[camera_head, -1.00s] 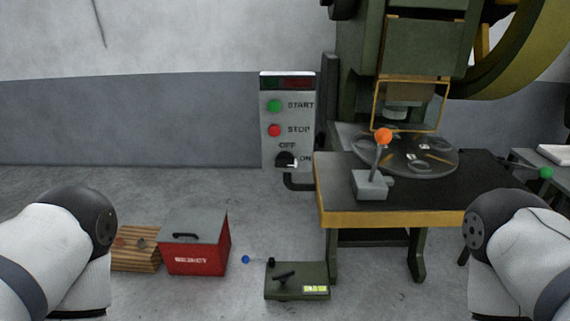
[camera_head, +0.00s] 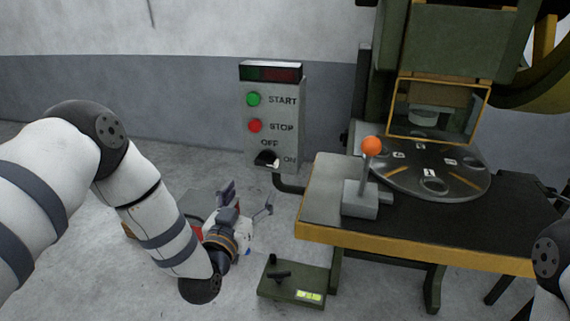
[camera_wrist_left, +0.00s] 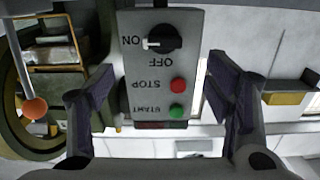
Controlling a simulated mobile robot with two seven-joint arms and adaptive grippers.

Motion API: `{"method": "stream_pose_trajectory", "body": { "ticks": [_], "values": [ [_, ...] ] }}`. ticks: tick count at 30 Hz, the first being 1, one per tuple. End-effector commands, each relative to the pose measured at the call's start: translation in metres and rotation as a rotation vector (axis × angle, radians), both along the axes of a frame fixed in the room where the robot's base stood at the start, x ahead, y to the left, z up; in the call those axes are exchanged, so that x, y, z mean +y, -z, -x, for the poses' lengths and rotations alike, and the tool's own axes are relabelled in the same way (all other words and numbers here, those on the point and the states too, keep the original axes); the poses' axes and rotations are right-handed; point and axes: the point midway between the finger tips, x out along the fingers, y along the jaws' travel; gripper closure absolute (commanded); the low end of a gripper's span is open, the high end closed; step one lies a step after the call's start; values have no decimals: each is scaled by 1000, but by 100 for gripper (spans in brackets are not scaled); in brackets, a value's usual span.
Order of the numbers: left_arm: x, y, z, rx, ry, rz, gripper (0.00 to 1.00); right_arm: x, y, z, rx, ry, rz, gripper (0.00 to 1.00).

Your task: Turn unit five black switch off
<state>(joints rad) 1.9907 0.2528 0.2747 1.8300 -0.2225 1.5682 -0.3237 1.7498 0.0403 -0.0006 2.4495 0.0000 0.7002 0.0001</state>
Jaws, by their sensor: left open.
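The black switch (camera_head: 266,158) is a round knob low on the grey control panel (camera_head: 285,112), between the OFF and ON labels. In the left wrist view, upside down, the knob (camera_wrist_left: 165,39) has its white pointer toward ON. My left gripper (camera_head: 245,196) is open and empty, in front of and below the panel, its fingers apart from the knob. In the wrist view its two fingers (camera_wrist_left: 158,78) stand either side of the panel. My right gripper is out of view; only part of my right arm shows at the right edge.
The green START button (camera_head: 253,99) and red STOP button (camera_head: 255,126) sit above the switch. Right of the panel is the press table (camera_head: 430,226) with an orange-knobbed lever (camera_head: 371,146). A green pedal box (camera_head: 291,284) lies on the floor. My left arm mostly hides a red box.

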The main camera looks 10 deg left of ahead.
Motion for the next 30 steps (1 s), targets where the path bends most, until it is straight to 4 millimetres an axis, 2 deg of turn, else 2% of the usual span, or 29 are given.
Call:
{"method": "stream_pose_trajectory", "body": {
  "ticks": [5,12,16,21,28,30],
  "values": [
    [1,-1,-23,-15,-5,-2,28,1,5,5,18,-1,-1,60],
    [-2,4,-83,-7,-4,-1,28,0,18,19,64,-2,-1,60],
    [-3,3,-107,-6,-3,-1,28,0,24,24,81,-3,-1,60],
    [-3,-1,-121,-9,-3,0,28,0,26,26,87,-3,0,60],
    [-4,-3,-122,-10,-2,0,28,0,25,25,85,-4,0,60],
    [-4,-3,-122,-10,-2,0,43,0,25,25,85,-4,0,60]
  ]
}}
